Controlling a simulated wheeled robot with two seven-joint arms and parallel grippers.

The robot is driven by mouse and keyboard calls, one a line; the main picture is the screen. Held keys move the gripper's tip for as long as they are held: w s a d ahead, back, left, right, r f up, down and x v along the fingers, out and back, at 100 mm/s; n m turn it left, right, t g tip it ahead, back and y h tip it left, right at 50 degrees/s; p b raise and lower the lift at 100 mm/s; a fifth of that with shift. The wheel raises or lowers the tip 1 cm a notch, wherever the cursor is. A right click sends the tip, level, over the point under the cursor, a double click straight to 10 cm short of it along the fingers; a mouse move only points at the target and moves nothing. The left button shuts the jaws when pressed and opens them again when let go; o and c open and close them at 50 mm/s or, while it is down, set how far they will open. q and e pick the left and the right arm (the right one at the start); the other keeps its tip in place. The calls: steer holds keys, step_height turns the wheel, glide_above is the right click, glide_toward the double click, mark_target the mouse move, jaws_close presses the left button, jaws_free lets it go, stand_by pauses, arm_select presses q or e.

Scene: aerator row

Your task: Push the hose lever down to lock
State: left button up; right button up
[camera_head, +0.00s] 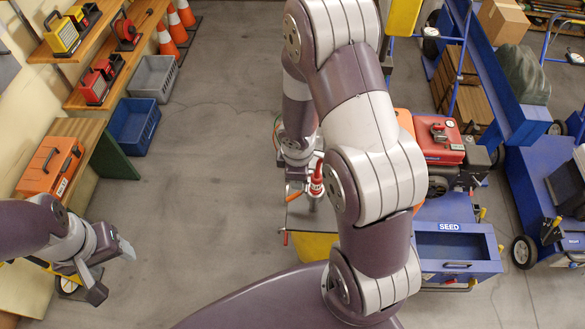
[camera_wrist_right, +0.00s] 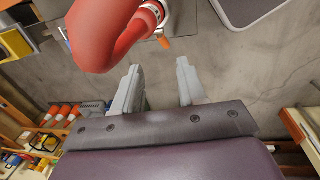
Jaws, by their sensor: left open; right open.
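A thick red hose (camera_wrist_right: 110,35) with a white collar (camera_wrist_right: 152,14) crosses the upper left of the right wrist view. A small orange piece, perhaps the lever (camera_wrist_right: 163,41), shows just below the collar; its angle is hard to tell. My right gripper (camera_wrist_right: 158,76) is open and empty, its fingertips just below the orange piece and apart from it. In the head view, a red fitting (camera_head: 316,180) shows beside my right wrist, partly hidden by my right arm. My left gripper (camera_head: 113,270) is open and empty at the lower left, far from the hose.
A blue bin labelled SEED (camera_head: 458,250) and a red engine (camera_head: 438,140) stand right of my right arm. The floor between is clear.

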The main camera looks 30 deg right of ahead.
mark_target(296, 194)
steer(key=f+b, duration=0.1)
steer(key=f, duration=0.2)
steer(key=f+n+b, duration=0.1)
steer(key=f+b, duration=0.1)
steer(key=f, duration=0.1)
steer(key=f+n+b, duration=0.1)
steer(key=f+b, duration=0.1)
steer(key=shift+w+d+f, duration=0.1)
steer(key=shift+w+f, duration=0.2)
steer(key=shift+f, duration=0.1)
steer(key=f, duration=0.2)
steer(key=w+f+b, duration=0.1)
steer(key=f, duration=0.1)
steer(key=shift+d, duration=0.15)
steer(key=shift+f, duration=0.35)
arm_select(q)
step_height(296, 194, down, 5)
steer(key=shift+s+r, duration=0.1)
arm_select(e)
steer(key=shift+s+f, duration=0.1)
